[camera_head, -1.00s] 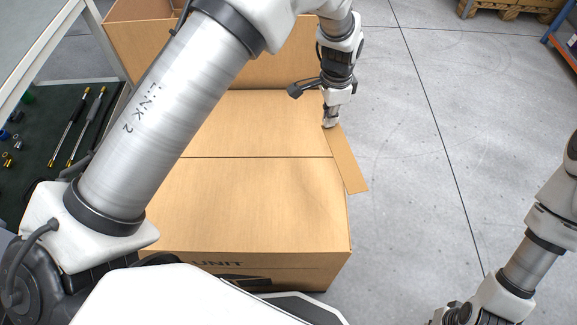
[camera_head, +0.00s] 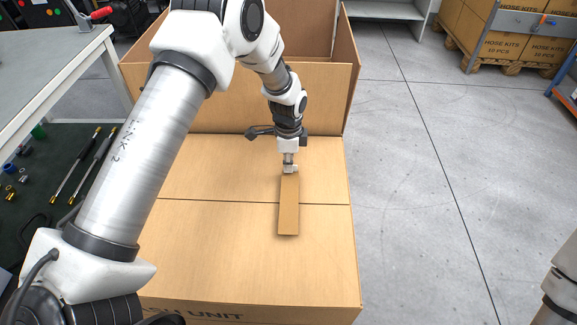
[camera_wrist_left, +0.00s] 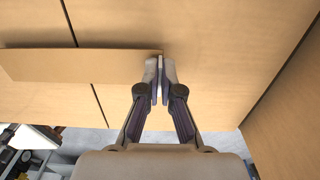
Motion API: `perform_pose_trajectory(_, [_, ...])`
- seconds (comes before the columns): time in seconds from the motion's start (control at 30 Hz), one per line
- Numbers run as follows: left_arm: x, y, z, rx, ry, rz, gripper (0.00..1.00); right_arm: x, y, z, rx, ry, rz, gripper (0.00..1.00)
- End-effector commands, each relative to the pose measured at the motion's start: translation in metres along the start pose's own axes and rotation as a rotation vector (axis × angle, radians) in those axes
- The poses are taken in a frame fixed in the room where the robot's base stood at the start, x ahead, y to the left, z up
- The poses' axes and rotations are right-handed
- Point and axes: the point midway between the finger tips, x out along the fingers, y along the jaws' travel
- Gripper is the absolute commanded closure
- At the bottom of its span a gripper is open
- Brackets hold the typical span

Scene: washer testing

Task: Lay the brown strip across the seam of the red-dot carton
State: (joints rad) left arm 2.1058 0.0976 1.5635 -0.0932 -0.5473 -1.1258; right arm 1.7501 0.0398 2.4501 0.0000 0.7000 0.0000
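The brown strip (camera_head: 288,212) lies over the top of a closed carton (camera_head: 220,250), crossing its dark seam at right angles, right of the middle. My left gripper (camera_head: 290,169) is shut on the strip's far end. In the left wrist view, the fingertips (camera_wrist_left: 160,72) pinch the end of the strip (camera_wrist_left: 85,65), which hides part of the seam. I cannot tell whether the strip touches the carton or hovers just above it. No red dot shows on the carton's visible faces. My right gripper is out of view.
An open carton (camera_head: 230,95) with raised walls stands directly behind. Stacked hose-kit cartons (camera_head: 505,45) stand far right. The floor at the right is clear.

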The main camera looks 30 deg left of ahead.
Motion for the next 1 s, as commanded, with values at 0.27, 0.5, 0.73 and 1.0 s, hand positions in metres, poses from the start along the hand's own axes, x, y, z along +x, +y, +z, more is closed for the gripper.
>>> perform_pose_trajectory(0.27, [0.009, 0.000, -0.001, 0.000, 0.000, -0.001, 1.00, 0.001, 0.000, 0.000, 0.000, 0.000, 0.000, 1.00])
perform_pose_trajectory(0.5, [0.013, 0.000, -0.001, -0.001, 0.001, -0.001, 0.79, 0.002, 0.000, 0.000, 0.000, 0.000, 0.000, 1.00])
perform_pose_trajectory(0.73, [0.013, 0.000, -0.001, -0.001, 0.001, -0.001, 0.69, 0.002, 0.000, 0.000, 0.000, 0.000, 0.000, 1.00])
perform_pose_trajectory(1.0, [-0.007, -0.001, -0.001, -0.001, 0.002, -0.004, 0.69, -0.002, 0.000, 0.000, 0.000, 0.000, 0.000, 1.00])
